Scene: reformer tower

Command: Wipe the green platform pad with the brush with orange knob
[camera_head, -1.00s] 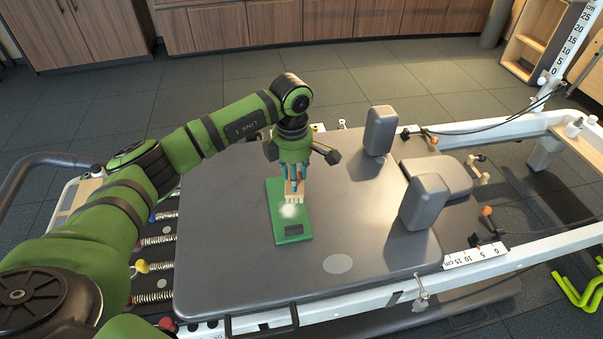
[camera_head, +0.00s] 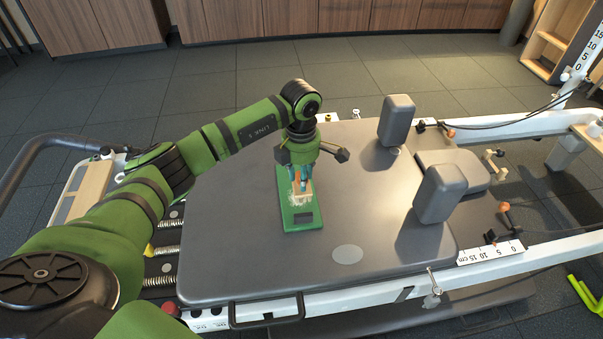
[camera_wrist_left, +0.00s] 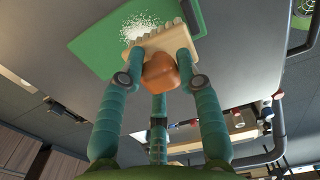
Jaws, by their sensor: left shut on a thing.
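The green platform pad (camera_head: 303,216) lies flat on the grey carriage top. My left gripper (camera_head: 302,184) is above the pad, shut on the brush. In the left wrist view the brush (camera_wrist_left: 143,46) has a pale wooden block with a notched edge, and its orange knob (camera_wrist_left: 160,72) sits between my gripper's fingers (camera_wrist_left: 158,72). White powder (camera_wrist_left: 139,24) lies on the green pad (camera_wrist_left: 100,40) right beside the brush's edge. Whether the bristles touch the pad is hidden. My right gripper is not in view.
Two upright grey shoulder blocks (camera_head: 396,120) and (camera_head: 440,193) and a grey headrest (camera_head: 455,171) stand right of the pad. Springs (camera_head: 160,281) lie at the left. The grey carriage top (camera_head: 380,225) around the pad is otherwise clear.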

